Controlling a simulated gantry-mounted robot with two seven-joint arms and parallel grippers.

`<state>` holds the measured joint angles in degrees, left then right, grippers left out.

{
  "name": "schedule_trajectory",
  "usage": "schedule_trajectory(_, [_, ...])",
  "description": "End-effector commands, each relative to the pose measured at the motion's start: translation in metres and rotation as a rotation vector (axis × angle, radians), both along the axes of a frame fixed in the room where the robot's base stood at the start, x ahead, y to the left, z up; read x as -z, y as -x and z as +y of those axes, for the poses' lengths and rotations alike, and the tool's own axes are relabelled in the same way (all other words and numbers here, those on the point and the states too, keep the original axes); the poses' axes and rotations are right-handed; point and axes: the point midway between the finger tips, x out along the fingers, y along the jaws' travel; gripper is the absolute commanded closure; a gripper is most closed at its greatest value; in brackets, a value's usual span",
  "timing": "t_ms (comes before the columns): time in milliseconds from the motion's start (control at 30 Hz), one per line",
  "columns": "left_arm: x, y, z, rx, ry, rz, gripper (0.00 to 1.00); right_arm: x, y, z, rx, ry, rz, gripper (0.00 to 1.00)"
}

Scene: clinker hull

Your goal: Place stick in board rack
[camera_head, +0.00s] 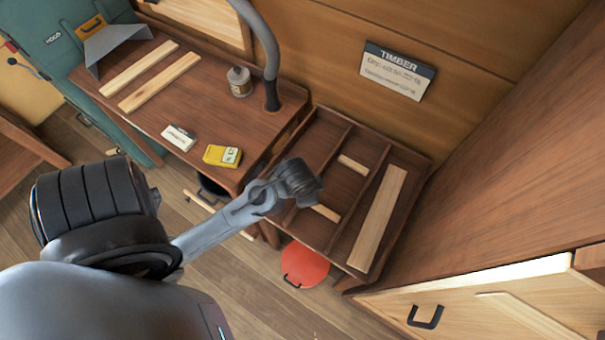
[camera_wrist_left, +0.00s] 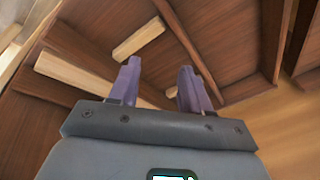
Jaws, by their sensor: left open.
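The board rack (camera_head: 345,133) is a dark wooden tray with dividers, below the timber sign. A short pale stick (camera_head: 352,164) lies in a middle compartment; another stick (camera_head: 326,212) lies nearer its front, partly hidden by my arm. My left gripper (camera_wrist_left: 160,68) is open above the rack, nothing visibly held between its purple fingers. In the left wrist view, one short stick (camera_wrist_left: 138,38) lies ahead of the fingers and a longer-looking stick (camera_wrist_left: 75,72) passes behind the left finger. In the head view my left wrist hides the fingers. My right gripper is out of view.
A wide pale board (camera_head: 378,220) fills the rack's right compartment. The workbench (camera_head: 205,105) at left holds two long strips (camera_head: 160,82), a jar (camera_head: 239,82), a yellow device (camera_head: 222,156) and a grey pipe (camera_head: 266,50). A red round lid (camera_head: 305,264) is below the rack.

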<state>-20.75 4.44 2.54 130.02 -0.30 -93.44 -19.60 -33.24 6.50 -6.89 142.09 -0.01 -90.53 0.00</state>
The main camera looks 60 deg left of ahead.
Motion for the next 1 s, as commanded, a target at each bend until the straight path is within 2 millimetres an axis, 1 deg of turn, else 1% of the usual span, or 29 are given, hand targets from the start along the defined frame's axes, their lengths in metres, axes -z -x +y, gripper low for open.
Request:
schedule_trajectory(33, [-0.003,0.018,-0.017,-0.024,0.026,-0.010,0.52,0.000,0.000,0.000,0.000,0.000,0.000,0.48])
schedule_trajectory(100, [-0.009,0.035,-0.036,-0.065,0.067,-0.023,0.52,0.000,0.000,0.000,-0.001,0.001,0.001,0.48])
schedule_trajectory(200, [-0.017,0.053,-0.055,-0.111,0.117,-0.034,0.52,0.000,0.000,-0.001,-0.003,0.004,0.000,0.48])
schedule_trajectory(300, [-0.021,0.063,-0.066,-0.138,0.147,-0.038,0.52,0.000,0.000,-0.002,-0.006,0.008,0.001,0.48])
schedule_trajectory(433, [-0.023,0.066,-0.070,-0.150,0.160,-0.040,0.52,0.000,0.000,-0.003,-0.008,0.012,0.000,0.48])
schedule_trajectory(667, [-0.023,0.066,-0.069,-0.151,0.158,-0.039,0.52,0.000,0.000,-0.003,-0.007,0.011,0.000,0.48])
schedule_trajectory(767, [-0.026,0.066,-0.069,-0.151,0.158,-0.039,0.52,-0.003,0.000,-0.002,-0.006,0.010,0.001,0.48])
schedule_trajectory(867, [-0.035,0.066,-0.069,-0.151,0.158,-0.039,0.52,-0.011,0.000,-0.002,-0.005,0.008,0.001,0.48])
schedule_trajectory(967, [-0.050,0.066,-0.069,-0.150,0.158,-0.039,0.52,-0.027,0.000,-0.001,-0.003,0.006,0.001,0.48])
schedule_trajectory(1000, [-0.058,0.066,-0.069,-0.150,0.158,-0.039,0.52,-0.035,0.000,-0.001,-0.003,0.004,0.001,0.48])
